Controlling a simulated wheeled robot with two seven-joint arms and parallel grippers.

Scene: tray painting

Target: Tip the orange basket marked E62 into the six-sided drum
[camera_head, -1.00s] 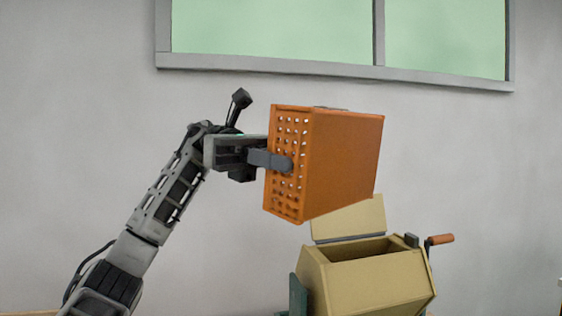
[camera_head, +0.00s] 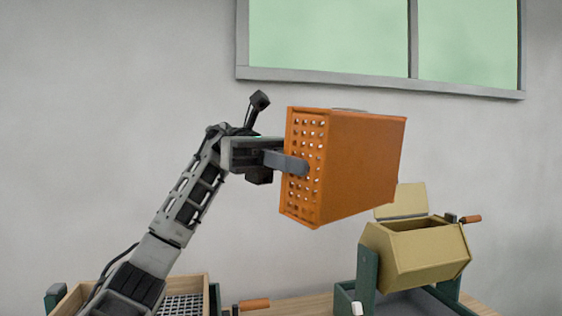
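The orange basket (camera_head: 362,165) hangs in the air, slightly tilted, with its perforated end facing left. No E62 mark can be read on the sides I see. My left gripper (camera_head: 296,164) is shut on the perforated end of the basket; the fingertips are partly hidden by it. The tan six-sided drum (camera_head: 418,256) stands on a green frame at the lower right, with its lid (camera_head: 402,201) raised and its opening facing up. The basket is above and to the left of the drum, apart from it. My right gripper is not in view.
A wooden tray with a grid (camera_head: 185,304) stands at the lower left, partly behind my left arm. An orange-handled crank (camera_head: 254,304) is beside it. The drum has its own orange crank handle (camera_head: 471,219). A window (camera_head: 330,40) is in the wall behind.

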